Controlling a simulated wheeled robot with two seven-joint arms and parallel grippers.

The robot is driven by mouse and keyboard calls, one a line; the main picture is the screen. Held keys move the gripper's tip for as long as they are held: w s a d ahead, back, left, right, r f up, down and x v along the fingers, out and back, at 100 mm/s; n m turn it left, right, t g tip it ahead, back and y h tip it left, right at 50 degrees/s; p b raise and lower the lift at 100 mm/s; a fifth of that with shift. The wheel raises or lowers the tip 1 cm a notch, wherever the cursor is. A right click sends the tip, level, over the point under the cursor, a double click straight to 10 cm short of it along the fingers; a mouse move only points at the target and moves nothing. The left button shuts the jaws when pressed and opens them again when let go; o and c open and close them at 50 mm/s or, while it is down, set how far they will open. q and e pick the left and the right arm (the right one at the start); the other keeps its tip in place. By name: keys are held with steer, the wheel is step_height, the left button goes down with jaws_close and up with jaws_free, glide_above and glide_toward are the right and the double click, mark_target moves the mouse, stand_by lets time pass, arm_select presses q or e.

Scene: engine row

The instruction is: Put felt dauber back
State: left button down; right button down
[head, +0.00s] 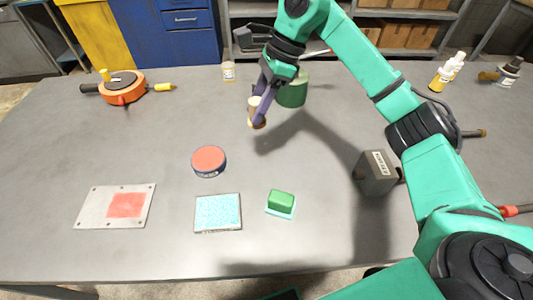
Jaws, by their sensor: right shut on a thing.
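My right gripper (257,112) is in the back middle of the table in the head view, with its purple fingers shut on a small tan and brown piece, which looks like the felt dauber (255,123). It is held above the table, just left of and in front of a green cylinder-shaped pot (293,93). The pot's top is partly hidden by my wrist. A round tin with a red top and dark side (208,160) stands in front and to the left of the gripper. My left gripper is out of view.
A metal plate with a red patch (95,206), a speckled light-blue pad (218,213) and a green block (281,200) lie in front. A dark box (375,173) stands right. An orange round tool (123,90) is back left. The table middle is clear.

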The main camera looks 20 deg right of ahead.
step_height(320, 180, down, 14)
steer(key=shift+f+p, duration=0.15)
steer(key=shift+p, duration=1.1)
steer(key=shift+f, duration=0.4)
steer(key=shift+d+f, duration=0.15)
steer(key=shift+c, duration=2.3)
jaws_free()
steer(key=shift+r, duration=0.35)
steer(key=b+v, duration=0.2)
steer(key=v, duration=0.9)
steer(key=shift+d+r, duration=0.2)
steer(key=shift+r, duration=0.1)
